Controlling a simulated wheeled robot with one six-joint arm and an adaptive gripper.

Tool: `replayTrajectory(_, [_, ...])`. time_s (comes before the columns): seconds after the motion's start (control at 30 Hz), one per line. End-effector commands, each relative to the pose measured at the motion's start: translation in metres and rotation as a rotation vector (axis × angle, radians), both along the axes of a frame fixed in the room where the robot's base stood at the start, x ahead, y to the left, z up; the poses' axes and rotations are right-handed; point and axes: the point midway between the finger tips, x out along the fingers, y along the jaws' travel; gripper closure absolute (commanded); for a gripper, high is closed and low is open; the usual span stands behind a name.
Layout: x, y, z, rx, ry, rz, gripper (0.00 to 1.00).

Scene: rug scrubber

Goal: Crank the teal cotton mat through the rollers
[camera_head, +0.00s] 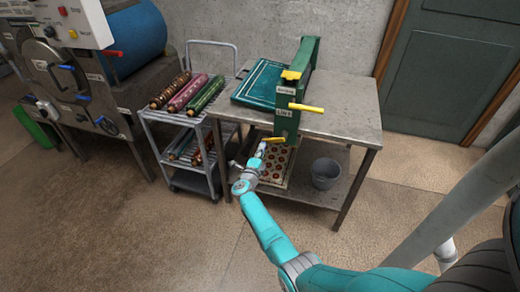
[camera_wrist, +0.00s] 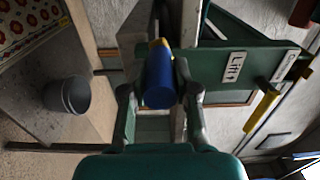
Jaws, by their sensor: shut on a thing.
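The teal mat (camera_head: 262,84) with a pale border line lies flat on the metal table, at the left side of the green roller frame (camera_head: 290,108). My gripper (camera_head: 263,147) is low at the frame's front end, by a yellow crank arm (camera_head: 273,139). In the wrist view my gripper (camera_wrist: 158,88) is shut on a blue grip (camera_wrist: 160,80), with yellow showing just behind it. The rollers are hidden inside the frame, so I cannot tell whether the mat is between them.
A yellow lever (camera_head: 307,107) sticks out above, near a "Lift" label (camera_wrist: 233,67). A grey bucket (camera_head: 325,173) and a patterned rug (camera_head: 275,167) are on the table's lower shelf. A cart (camera_head: 190,113) with rolled rugs stands left. Open floor lies in front.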

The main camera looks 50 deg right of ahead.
Motion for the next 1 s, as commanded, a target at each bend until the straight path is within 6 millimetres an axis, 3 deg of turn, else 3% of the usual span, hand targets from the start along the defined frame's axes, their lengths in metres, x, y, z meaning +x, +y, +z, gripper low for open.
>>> replayTrajectory(0.07, [-0.005, -0.001, -0.012, 0.010, 0.009, -0.003, 0.93])
replayTrajectory(0.47, [-0.006, 0.000, -0.014, 0.010, 0.008, -0.001, 0.93])
replayTrajectory(0.87, [-0.025, -0.009, -0.032, 0.007, 0.008, -0.004, 0.93])
replayTrajectory(0.9, [-0.026, -0.009, -0.032, 0.007, 0.007, -0.004, 0.69])
replayTrajectory(1.0, [-0.025, -0.009, -0.031, 0.006, 0.006, -0.004, 0.44])
